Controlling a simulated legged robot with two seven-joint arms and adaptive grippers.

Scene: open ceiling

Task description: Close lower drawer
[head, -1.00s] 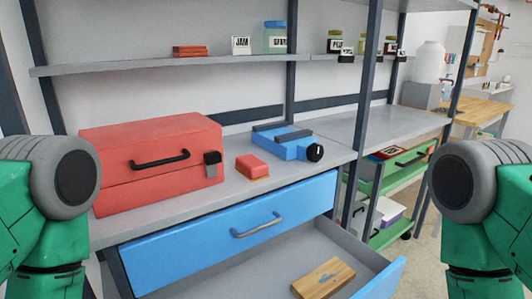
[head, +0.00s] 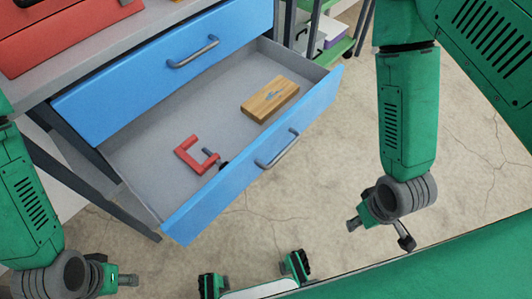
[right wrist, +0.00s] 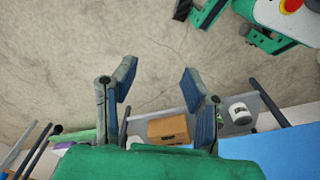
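The lower drawer (head: 172,130) is pulled far out in the head view, its blue front standing well away from the cabinet. Its bar handle (head: 277,149) is free. A red clamp (head: 190,157) and a wooden block (head: 270,100) lie inside it. My right gripper (head: 380,229) hangs over the floor, right of the drawer front and apart from it. In the right wrist view its fingers (right wrist: 160,85) are spread with nothing between them. My left gripper (head: 114,279) is low at the left, partly hidden by its own wrist, apart from the drawer; its opening cannot be seen.
The upper blue drawer (head: 165,65) is shut, under the worktop. A red toolbox (head: 45,30) stands on top. A green shelf unit (head: 330,50) is just right of the lower drawer. Bare floor (head: 300,205) lies in front of the drawer.

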